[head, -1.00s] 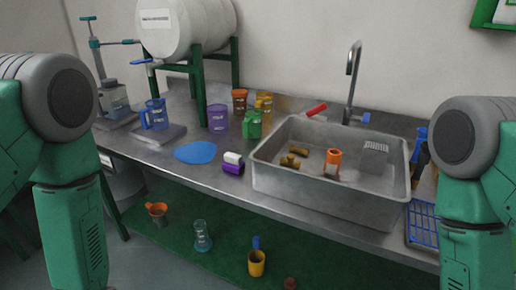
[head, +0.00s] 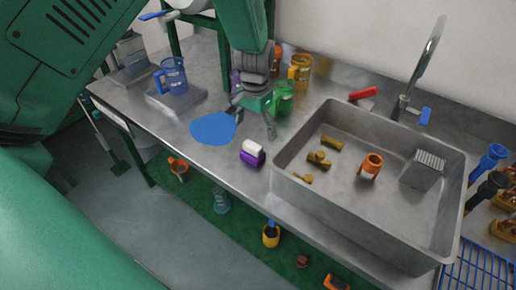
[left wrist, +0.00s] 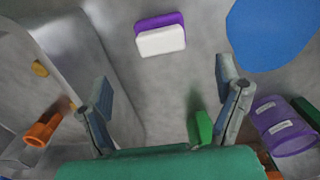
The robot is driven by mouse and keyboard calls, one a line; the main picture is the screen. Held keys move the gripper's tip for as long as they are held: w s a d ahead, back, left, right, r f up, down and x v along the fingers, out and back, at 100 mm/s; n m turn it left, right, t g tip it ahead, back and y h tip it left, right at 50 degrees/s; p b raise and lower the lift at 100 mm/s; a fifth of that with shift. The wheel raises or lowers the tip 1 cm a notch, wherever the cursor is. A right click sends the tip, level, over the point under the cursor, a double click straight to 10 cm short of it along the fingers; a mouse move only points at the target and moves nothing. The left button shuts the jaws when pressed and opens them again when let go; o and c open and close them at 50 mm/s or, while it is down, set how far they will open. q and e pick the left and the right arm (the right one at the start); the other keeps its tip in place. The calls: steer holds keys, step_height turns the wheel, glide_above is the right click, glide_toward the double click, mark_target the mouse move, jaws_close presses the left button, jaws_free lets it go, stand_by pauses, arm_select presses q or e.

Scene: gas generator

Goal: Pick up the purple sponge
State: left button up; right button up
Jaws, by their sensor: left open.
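The purple sponge (head: 251,159), with a white layer on top, lies on the steel counter beside the left wall of the sink. It also shows in the left wrist view (left wrist: 160,34), at the top middle, ahead of my open fingers. My left gripper (head: 252,118) is above the counter, behind the sponge and apart from it. Its two fingers (left wrist: 165,95) are spread with nothing between them that they touch. My right gripper is not in view.
The sink (head: 330,188) stands right of the sponge. A blue mat (head: 213,128) lies to its left. A green mug (head: 284,98) and a yellow mug (head: 300,70) stand close behind my left gripper. A purple cup (left wrist: 285,128) shows in the left wrist view.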

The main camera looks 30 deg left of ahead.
mark_target(252, 142)
arm_select(q)
steer(key=f, duration=0.4)
steer(key=shift+w+d+f, duration=0.15)
steer(key=shift+d, duration=0.05)
steer(key=shift+a+f, duration=0.2)
steer(key=shift+a, duration=0.05)
steer(key=f, duration=0.3)
steer(key=a+f, duration=0.1)
steer(key=shift+s+f, duration=0.25)
steer(key=shift+d+f, duration=0.2)
steer(key=shift+f, duration=0.15)
steer(key=shift+d+r, duration=0.1)
steer(key=shift+d, duration=0.3)
steer(key=c, duration=1.2)
steer(key=shift+o, duration=0.2)
steer(key=shift+a, duration=0.3)
